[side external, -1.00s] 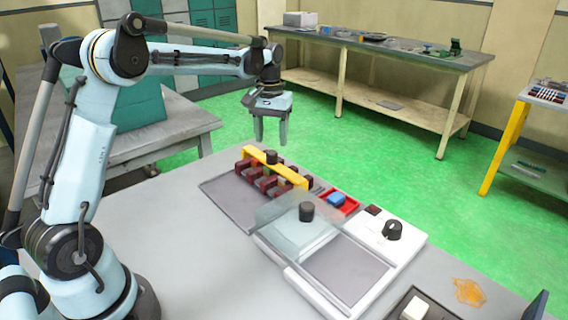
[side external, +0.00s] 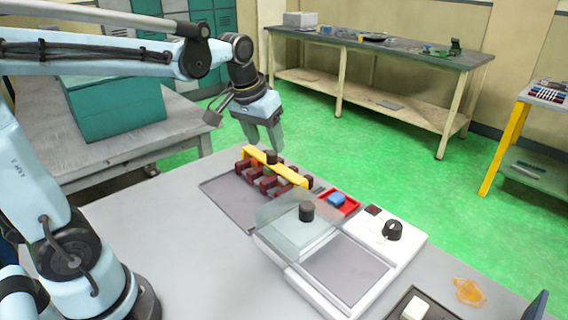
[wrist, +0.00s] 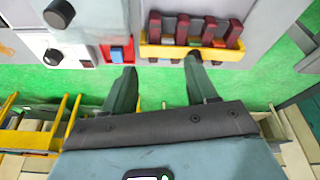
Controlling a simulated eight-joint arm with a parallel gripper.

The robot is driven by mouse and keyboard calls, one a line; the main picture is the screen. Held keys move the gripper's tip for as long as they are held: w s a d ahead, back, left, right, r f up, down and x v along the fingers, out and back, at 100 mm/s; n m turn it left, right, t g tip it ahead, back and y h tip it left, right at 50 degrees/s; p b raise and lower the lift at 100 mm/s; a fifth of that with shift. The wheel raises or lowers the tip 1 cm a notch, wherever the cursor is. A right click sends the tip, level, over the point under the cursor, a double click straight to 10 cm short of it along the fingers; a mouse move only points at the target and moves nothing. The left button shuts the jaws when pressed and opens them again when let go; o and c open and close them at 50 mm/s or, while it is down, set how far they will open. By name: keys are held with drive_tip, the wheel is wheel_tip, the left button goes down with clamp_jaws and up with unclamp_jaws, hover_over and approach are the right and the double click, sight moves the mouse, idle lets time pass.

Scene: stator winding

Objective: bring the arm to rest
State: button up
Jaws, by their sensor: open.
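My gripper (side external: 266,147) hangs just behind and above the yellow bar (side external: 294,178) of the fixture in the side view. In the wrist view my gripper (wrist: 160,80) has its two fingers spread with nothing between them. The fixture holds several dark red blocks (wrist: 181,29) along the yellow bar. The fingers look clear of the blocks, though the exact gap to the bar cannot be told. The side view shows the fingers nearly in line, one partly hiding the other.
A white machine (side external: 408,246) with a clear cover (side external: 290,215) and black knob stands right of the fixture. A red tray with a blue button (side external: 337,199) lies between. An orange spill (side external: 468,291) marks the bench (side external: 165,225).

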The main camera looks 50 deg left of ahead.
drive_tip(key=s+d+f+m+t, duration=0.3)
drive_tip(key=s+d+f, duration=0.1)
drive_tip(key=s, duration=0.5)
drive_tip(key=shift+s+d+t+h, duration=0.2)
drive_tip(key=shift+d+t+h, duration=0.1)
drive_tip(key=shift+d, duration=0.4)
drive_tip(key=shift+r, duration=0.1)
idle(0.5)
